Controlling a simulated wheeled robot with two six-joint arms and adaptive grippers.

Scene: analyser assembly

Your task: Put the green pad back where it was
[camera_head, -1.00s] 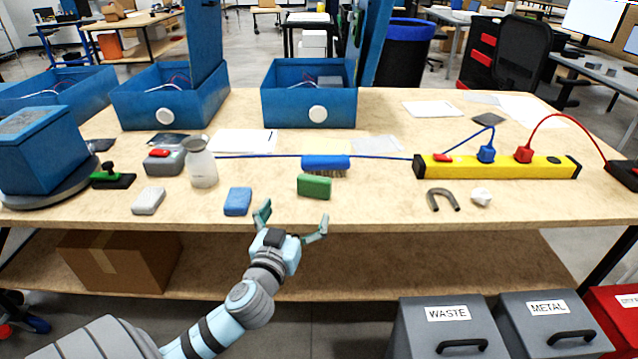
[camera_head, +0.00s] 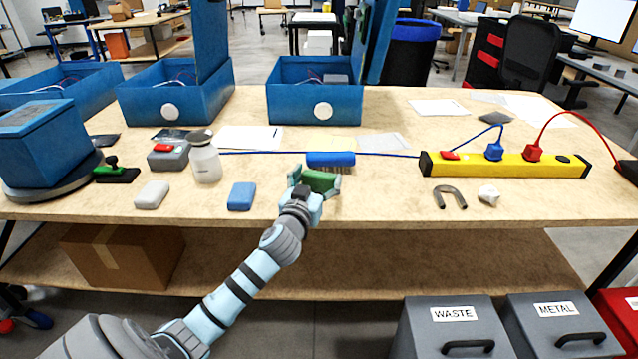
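The green pad (camera_head: 321,181) lies on the workbench just in front of the blue brush (camera_head: 330,158). My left gripper (camera_head: 315,184) reaches over the bench's front edge to the pad. Its fingers are spread, one at each end of the pad, and look open around it. The gripper's palm hides the pad's near side. Whether the fingertips touch the pad is too small to tell. My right gripper is not in view.
A blue pad (camera_head: 241,196) and a pale pad (camera_head: 151,195) lie to the left, with a bottle (camera_head: 205,163) behind them. A horseshoe magnet (camera_head: 450,196) and a yellow power strip (camera_head: 505,164) are to the right. The bench (camera_head: 385,200) is clear right of the gripper.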

